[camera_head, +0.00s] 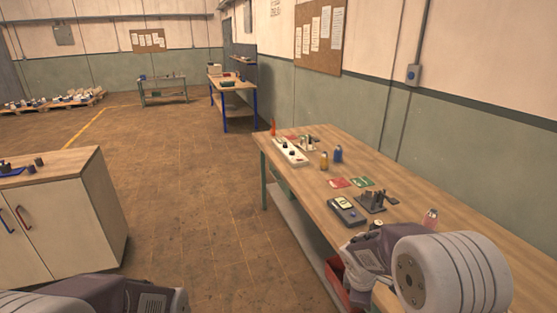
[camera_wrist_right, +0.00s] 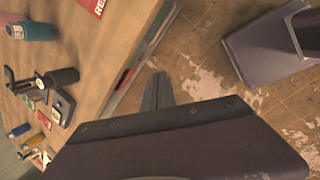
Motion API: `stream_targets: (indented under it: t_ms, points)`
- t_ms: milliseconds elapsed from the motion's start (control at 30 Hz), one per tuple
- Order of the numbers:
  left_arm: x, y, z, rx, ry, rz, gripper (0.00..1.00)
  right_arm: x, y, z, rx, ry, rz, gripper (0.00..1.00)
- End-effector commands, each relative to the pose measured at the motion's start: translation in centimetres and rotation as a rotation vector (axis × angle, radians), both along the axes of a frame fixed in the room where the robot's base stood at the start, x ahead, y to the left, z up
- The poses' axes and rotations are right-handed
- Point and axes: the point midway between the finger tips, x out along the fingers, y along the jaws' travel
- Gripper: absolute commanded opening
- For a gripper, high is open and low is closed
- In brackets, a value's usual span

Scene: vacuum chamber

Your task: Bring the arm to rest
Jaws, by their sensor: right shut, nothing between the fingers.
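My right arm fills the lower right corner of the head view, beside and over the near end of the long wooden workbench (camera_head: 400,235). In the right wrist view my right gripper (camera_wrist_right: 157,90) is shut and empty. It points past the bench edge, with the brown floor beneath it. Part of my left arm shows along the bottom left of the head view, but I do not see its fingers.
The bench holds a meter (camera_head: 347,210), a dark stand (camera_head: 371,201), red and green cards, several bottles and a white strip (camera_head: 291,152). A cabinet (camera_head: 60,220) stands at left. The floor (camera_head: 195,210) between is clear.

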Motion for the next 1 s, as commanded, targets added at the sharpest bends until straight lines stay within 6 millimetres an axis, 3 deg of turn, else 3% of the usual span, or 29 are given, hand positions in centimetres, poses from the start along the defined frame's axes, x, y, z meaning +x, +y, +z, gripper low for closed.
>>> stream_targets:
  t_ms: [33, 133, 200, 300, 467, 1000]
  points:
    - [0.0, 0.0, 0.0, 0.000, 0.000, 0.000, 0.00, -2.5, 0.6, 1.1, 0.072, -0.036, -0.134, 0.00]
    - [0.0, 0.0, 0.0, 0.000, 0.000, 0.000, 0.00, -7.8, 2.4, 1.5, 0.235, -0.081, -0.466, 0.00]
    - [0.0, 0.0, 0.0, 0.000, 0.000, 0.000, 0.00, -11.1, 3.8, 0.9, 0.329, -0.083, -0.711, 0.00]
    - [0.0, 0.0, 0.0, 0.000, 0.000, 0.000, 0.00, -14.2, 5.3, -0.7, 0.395, -0.050, -0.997, 0.00]
    - [0.0, 0.0, 0.0, 0.000, 0.000, 0.000, 0.00, -14.0, 5.8, -0.8, 0.435, -0.077, -1.177, 0.00]
    - [0.0, 0.0, 0.0, 0.000, 0.000, 0.000, 0.00, -13.9, 5.7, -0.7, 0.435, -0.079, -1.187, 0.00]
